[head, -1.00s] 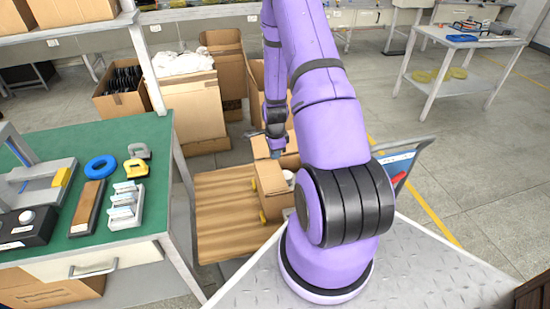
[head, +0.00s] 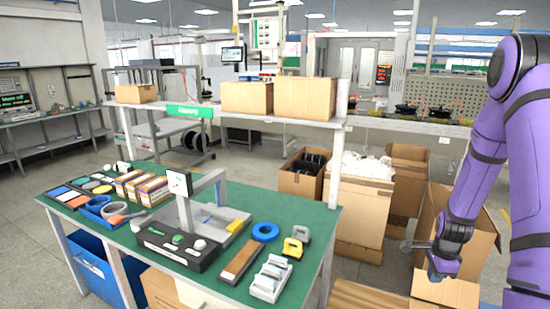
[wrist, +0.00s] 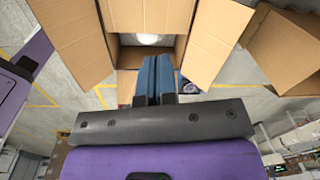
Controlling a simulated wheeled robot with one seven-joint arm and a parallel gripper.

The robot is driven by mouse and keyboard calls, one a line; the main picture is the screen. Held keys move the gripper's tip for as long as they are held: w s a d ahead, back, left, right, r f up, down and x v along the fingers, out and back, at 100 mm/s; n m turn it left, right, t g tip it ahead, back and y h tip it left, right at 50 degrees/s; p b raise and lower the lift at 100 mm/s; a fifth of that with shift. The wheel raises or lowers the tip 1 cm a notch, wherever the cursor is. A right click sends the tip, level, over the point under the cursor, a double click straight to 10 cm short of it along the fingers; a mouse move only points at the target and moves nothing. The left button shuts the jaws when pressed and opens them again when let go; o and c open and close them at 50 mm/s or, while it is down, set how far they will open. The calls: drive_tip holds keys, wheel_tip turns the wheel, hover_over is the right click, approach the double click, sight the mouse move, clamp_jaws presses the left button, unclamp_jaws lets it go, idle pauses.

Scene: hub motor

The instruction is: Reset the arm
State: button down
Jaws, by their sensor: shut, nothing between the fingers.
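My purple arm (head: 510,150) shows at the right of the head view. My gripper (head: 435,268) hangs at its lower end, beside an open cardboard box. In the wrist view my gripper (wrist: 157,78) shows two blue fingers pressed together with nothing between them. Beyond the fingertips is an open cardboard box (wrist: 140,18) with its flaps spread. A pale round thing (wrist: 148,39) lies inside this box.
A green-topped workbench (head: 310,222) with a test device (head: 180,185), a blue ring (head: 265,232) and other parts stands at left. Cardboard boxes (head: 355,215) stand behind it. A shelf with boxes (head: 247,98) runs above. Grey floor shows at far left.

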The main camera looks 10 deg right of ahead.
drive_tip(key=s+a+r+n+t, duration=0.1)
drive_tip(key=a+r+n, duration=0.5)
drive_tip(key=r, duration=0.6)
drive_tip(key=a+r+n+t, duration=0.1)
drive_tip(key=a+r+n, duration=0.45)
drive_tip(key=r, duration=0.75)
drive_tip(key=s+a+r+n+t, duration=0.1)
drive_tip(key=s+a+r+n, duration=0.4)
drive_tip(key=s, duration=0.4)
drive_tip(key=s+a+r+n+t, duration=0.1)
drive_tip(key=s+a+r+n, duration=0.4)
drive_tip(key=s+a+r, duration=0.3)
drive_tip(key=shift+s+a+r+t, duration=0.3)
drive_tip(key=shift+s+r, duration=0.25)
drive_tip(key=shift+s, duration=0.4)
drive_tip(key=shift+d, duration=0.15)
